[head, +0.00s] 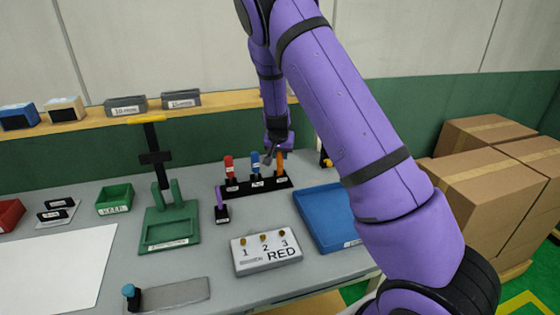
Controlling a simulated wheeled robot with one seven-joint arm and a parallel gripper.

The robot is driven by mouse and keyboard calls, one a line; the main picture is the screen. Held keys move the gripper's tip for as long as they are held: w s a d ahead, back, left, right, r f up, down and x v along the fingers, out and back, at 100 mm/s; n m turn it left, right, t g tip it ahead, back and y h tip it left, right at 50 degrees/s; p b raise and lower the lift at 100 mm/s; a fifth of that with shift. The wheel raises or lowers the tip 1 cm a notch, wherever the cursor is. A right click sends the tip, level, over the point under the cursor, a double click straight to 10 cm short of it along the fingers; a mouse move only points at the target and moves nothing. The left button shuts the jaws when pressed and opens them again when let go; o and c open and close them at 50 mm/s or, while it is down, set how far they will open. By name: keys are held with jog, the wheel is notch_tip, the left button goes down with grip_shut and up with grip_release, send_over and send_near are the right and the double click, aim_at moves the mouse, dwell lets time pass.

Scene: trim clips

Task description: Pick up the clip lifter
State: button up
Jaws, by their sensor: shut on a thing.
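A black rack (259,188) with small white labels stands on the workbench; the labels are too small to read. It holds a red-handled tool (229,165), a blue-handled tool (254,162) and an orange-handled tool (280,166), all upright. Which one is the clip lifter I cannot tell from the labels. My gripper (277,153) points down at the rack's right end and is shut on the top of the orange-handled tool. The tool's lower end still stands at the rack. The fingers are small and partly dark against the handle.
A purple-handled tool (219,203) stands in a small black holder in front of the rack. Cardboard boxes (460,210) are stacked right.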

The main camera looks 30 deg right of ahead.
notch_tip(320, 180, up, 9)
jog(key=shift+f, duration=0.1)
jog(key=shift+r, duration=0.6)
jog(key=shift+s, duration=0.1)
